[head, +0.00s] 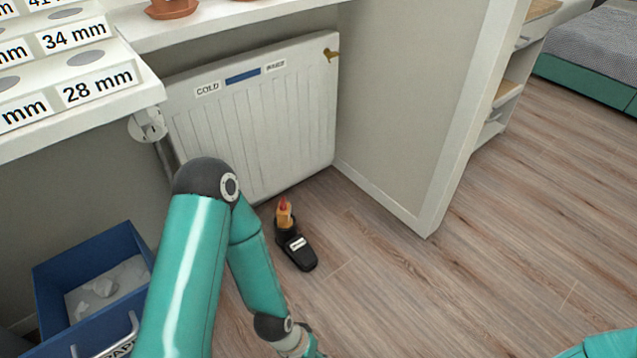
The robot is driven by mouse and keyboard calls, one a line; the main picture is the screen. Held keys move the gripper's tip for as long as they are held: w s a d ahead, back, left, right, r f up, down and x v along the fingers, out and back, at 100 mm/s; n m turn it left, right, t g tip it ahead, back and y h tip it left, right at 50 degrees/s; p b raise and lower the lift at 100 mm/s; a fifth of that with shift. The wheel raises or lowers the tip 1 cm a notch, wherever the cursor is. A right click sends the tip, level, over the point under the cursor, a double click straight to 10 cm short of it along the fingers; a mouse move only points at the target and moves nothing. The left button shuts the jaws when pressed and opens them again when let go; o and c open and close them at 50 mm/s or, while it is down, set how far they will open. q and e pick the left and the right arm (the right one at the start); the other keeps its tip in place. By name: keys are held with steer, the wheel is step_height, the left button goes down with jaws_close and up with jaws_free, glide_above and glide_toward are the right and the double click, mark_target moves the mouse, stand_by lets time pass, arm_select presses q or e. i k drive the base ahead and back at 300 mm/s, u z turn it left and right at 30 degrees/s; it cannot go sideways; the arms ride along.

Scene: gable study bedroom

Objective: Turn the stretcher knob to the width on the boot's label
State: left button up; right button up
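A black boot (304,259) stands on the wood floor in front of the radiator, its toe toward the bottom of the picture. A white label (298,244) is on it, but its writing is too small to read. A tan stretcher (284,217) sticks up out of the boot's opening, with a red knob (283,203) on top. My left arm comes down in front, left of the boot, and its wrist runs off the bottom edge below the boot, so the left gripper is out of frame. Only a bit of my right arm shows at the bottom right; its gripper is out of frame.
A white radiator (255,120) with a cold-marked panel and a brass valve (331,54) stands behind the boot. A blue crate (88,246) with white contents is at left. A shelf (130,95) above it carries millimetre labels. The floor right of the boot is clear.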

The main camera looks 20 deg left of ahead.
mark_target(283, 206)
steer(key=i, duration=1.05)
steer(key=u, duration=0.45)
